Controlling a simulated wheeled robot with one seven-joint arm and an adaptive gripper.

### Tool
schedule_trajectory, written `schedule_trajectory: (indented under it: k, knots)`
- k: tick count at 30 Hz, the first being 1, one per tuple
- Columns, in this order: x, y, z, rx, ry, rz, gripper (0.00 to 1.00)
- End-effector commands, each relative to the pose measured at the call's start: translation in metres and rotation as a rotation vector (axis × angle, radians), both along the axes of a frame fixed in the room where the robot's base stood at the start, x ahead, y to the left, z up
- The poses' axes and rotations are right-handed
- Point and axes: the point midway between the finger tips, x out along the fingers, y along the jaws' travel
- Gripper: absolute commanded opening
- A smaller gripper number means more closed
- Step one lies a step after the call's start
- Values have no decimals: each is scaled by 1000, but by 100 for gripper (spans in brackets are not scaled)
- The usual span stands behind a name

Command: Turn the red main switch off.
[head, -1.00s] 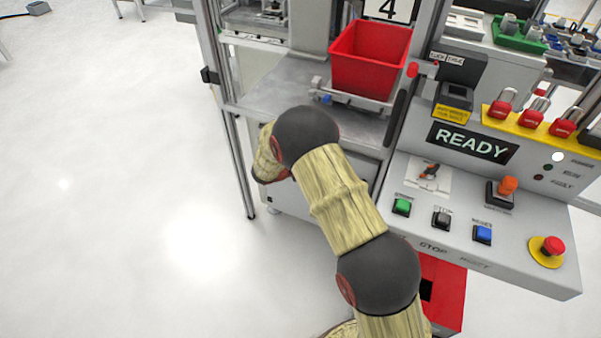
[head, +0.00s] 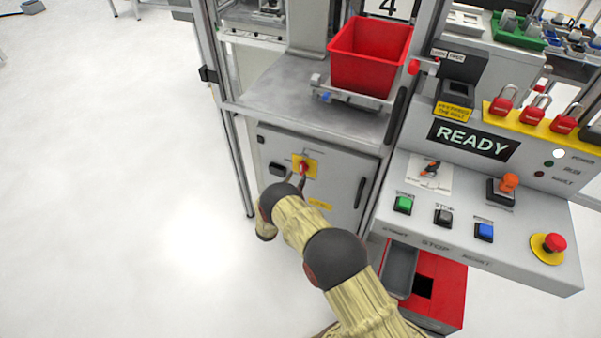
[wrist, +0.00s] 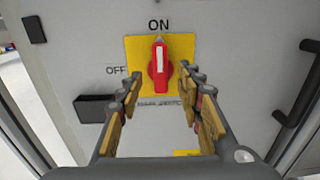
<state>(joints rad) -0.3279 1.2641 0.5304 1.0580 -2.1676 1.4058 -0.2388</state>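The red main switch (wrist: 160,66) sits on a yellow plate (wrist: 184,48) on a grey cabinet door. Its handle stands upright with its white mark pointing up to the ON label; the OFF label is to its left. In the head view the switch (head: 303,167) is small, on the cabinet below the work surface. My gripper (wrist: 160,80) is open in the wrist view, its two fingers left and right of the handle and slightly below it. No contact with the handle shows. In the head view my gripper (head: 296,181) is just below the switch.
A dark door handle (wrist: 299,103) stands to the right, and a dark box (wrist: 93,108) to the lower left of the switch. The control panel (head: 460,205) with READY display and buttons is to the right. A red bin (head: 368,60) sits above. The floor at left is clear.

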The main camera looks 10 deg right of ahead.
Motion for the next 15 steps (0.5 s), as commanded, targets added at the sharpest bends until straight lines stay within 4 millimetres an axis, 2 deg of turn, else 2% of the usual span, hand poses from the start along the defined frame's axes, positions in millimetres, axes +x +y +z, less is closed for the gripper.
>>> schedule_trajectory:
  k: [6,15]
  knots:
    - [27,-21,-2,1,-1,-3,36]
    - [41,-31,-1,1,1,-1,36]
